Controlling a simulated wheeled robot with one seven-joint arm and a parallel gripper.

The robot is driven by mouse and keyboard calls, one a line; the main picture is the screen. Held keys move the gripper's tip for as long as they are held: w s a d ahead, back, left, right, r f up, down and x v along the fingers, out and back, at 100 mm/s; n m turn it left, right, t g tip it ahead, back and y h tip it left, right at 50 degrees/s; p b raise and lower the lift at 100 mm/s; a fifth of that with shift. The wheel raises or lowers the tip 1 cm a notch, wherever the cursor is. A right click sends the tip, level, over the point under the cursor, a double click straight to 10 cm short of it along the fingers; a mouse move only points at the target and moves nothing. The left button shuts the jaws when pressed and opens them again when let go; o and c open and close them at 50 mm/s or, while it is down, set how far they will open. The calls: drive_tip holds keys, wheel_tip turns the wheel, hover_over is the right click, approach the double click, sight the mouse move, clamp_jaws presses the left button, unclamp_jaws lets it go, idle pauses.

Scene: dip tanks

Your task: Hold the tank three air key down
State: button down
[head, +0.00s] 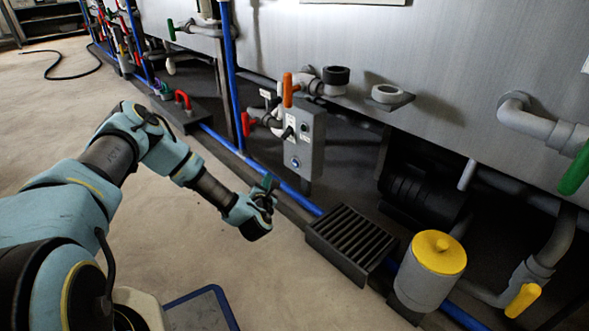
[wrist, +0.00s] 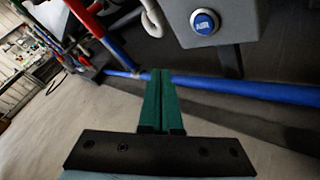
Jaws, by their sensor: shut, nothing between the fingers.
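The air key is a round blue button marked "AIR" (wrist: 204,23) in a pale ring, on the lower face of a grey control box (wrist: 245,18) in the wrist view. In the head view the box (head: 306,150) stands on a post by the tank, and the key (head: 295,162) is a small blue dot on it. My gripper (wrist: 162,75) has green fingers, shut together and empty. Its tips are below and left of the key in the wrist view, apart from it. In the head view my gripper (head: 268,183) is left of and below the box. I cannot read a tank number.
A blue pipe (head: 265,173) runs along the floor below the box. A black slotted grate (head: 350,243) and a yellow-topped canister (head: 432,270) stand to the right. An orange-handled valve (head: 289,90) and a red handle (head: 246,124) are close to the box. Open floor lies left.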

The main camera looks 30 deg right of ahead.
drive_tip(key=b, duration=0.3)
approach(292, 162)
drive_tip(key=shift+w+a+x, duration=0.1)
drive_tip(key=shift+a+x, duration=0.05)
drive_tip(key=shift+x, duration=0.7)
drive_tip(key=shift+w+a+x, duration=0.1)
drive_tip(key=shift+a+x, duration=0.1)
drive_tip(key=shift+x, duration=0.7)
drive_tip(key=shift+w+a+x, duration=0.1)
drive_tip(key=shift+a+x, duration=0.05)
drive_tip(key=shift+x, duration=0.7)
drive_tip(key=shift+d+f, duration=0.1)
drive_tip(key=shift+f, duration=0.1)
drive_tip(key=shift+w+d+b, duration=0.1)
drive_tip(key=shift+d+b, duration=0.25)
drive_tip(key=shift+d, duration=0.4)
idle(1.6)
drive_tip(key=shift+a, duration=0.85)
drive_tip(key=shift+a+p, duration=0.1)
drive_tip(key=shift+p, duration=0.2)
